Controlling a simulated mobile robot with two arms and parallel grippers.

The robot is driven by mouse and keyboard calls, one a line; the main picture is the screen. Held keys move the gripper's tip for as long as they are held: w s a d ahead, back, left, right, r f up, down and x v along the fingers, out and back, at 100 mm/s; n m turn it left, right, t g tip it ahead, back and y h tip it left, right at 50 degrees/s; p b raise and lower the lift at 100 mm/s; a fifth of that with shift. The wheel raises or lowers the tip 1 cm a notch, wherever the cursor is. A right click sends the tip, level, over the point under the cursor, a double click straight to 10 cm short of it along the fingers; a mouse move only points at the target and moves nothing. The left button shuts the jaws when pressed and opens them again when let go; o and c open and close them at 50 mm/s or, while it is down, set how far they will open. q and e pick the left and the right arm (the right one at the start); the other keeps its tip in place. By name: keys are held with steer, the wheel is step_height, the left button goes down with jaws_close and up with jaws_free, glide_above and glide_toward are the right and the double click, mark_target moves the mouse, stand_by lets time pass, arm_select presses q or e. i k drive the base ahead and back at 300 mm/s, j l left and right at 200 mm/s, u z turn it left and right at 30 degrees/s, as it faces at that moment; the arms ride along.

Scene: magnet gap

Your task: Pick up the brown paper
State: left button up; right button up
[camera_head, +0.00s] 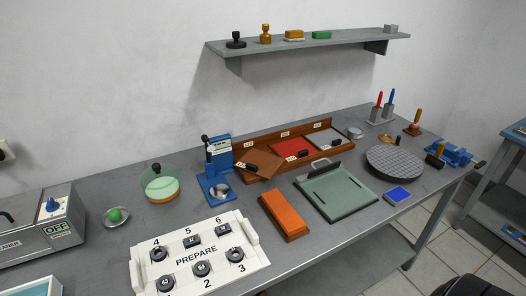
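A flat brown sheet (262,163), which looks like the brown paper, is in the left compartment of a long wooden tray (318,129) on the grey workbench. The sheet sits askew, with its left corner near the tray's rim. Red and light grey sheets lie in the tray's other two compartments. Neither of my grippers is in view.
A blue press (216,187) stands just left of the tray. A green plate with a handle (336,192) and an orange block (285,214) lie in front. A white numbered panel (197,256) is at front left. A round grey disc (394,163) is at right.

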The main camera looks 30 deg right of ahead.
mark_target(261, 163)
steer(key=z, duration=1)
steer(key=u, duration=0.15)
